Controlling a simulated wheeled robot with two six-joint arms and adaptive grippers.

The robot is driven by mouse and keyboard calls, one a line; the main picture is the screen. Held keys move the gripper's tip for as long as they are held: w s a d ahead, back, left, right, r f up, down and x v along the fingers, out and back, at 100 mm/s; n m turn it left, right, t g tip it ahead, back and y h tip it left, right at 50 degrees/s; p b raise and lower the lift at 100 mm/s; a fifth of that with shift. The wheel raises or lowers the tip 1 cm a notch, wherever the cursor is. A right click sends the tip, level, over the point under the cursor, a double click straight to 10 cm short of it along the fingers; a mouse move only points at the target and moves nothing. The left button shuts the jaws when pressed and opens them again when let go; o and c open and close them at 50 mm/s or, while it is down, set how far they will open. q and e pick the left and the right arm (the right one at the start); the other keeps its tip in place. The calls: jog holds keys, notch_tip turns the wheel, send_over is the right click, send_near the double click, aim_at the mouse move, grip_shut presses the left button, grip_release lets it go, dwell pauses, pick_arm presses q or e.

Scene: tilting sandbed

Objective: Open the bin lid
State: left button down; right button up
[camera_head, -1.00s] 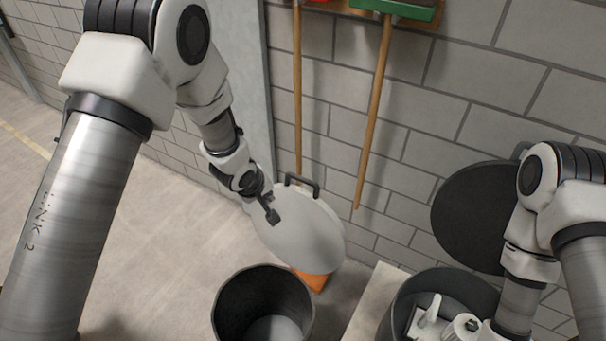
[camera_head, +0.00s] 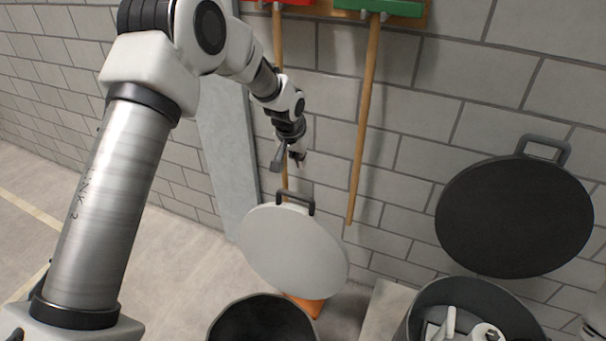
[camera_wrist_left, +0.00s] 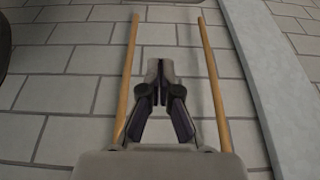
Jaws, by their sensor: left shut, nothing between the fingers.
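A dark round bin (camera_head: 262,318) stands at the bottom centre of the head view. Its light grey lid (camera_head: 292,250) is tilted up behind it, so the bin's mouth is uncovered. The lid's dark handle (camera_head: 309,198) is at its top edge. A second dark bin (camera_head: 412,322) at the lower right also has its black lid (camera_head: 515,217) up, with a handle (camera_head: 545,143) on top. My left gripper (camera_head: 289,160) is above the grey lid's handle, apart from it. In the left wrist view its fingers (camera_wrist_left: 160,80) are together and empty. My right gripper is out of view.
A brick wall (camera_head: 420,150) stands behind the bins. Two wooden poles (camera_head: 364,120) hang from a green holder (camera_head: 382,8) and a red one. An orange object (camera_head: 307,306) is on the floor behind the left bin. Several white items lie in the right bin.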

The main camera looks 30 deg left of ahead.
pick_arm(q)
jog(key=p+x, duration=0.2)
jog(key=x, duration=0.7)
jog(key=s+p, duration=0.2)
jog(key=s, duration=0.2)
jog(key=shift+s+r, duration=0.2)
jog(key=shift+f, duration=0.15)
jog(key=shift+w, duration=0.15)
